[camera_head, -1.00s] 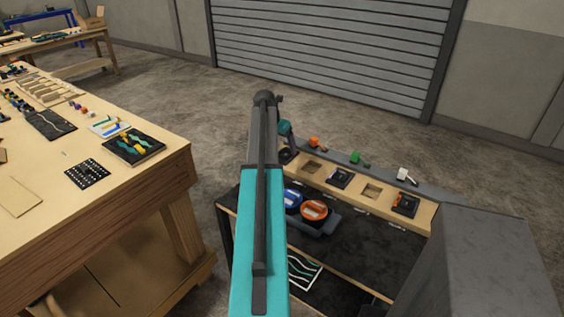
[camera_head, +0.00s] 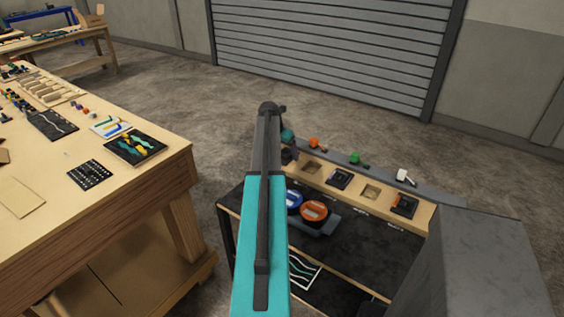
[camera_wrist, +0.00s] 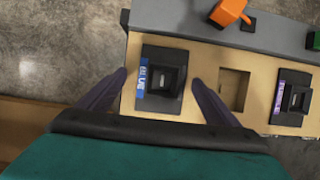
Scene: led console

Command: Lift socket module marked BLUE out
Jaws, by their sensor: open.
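The socket module with a blue label (camera_wrist: 161,82), a black block with a square opening, sits in the wooden panel (camera_wrist: 208,62) in the wrist view. My gripper (camera_wrist: 160,77) is open, with one dark finger to the left of the module and one to its right. A gap shows between each finger and the module, and I cannot tell the fingers' height over the panel. In the head view my arm and wrist hide this module; the fingers are not clear there.
An empty square recess (camera_wrist: 233,90) and a purple-labelled module (camera_wrist: 294,102) lie to the right. An orange plug (camera_wrist: 228,12) sits on the grey ledge (camera_wrist: 185,17) behind. Blue and orange spools (camera_head: 313,210) lie below the panel. A workbench (camera_head: 70,205) stands left.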

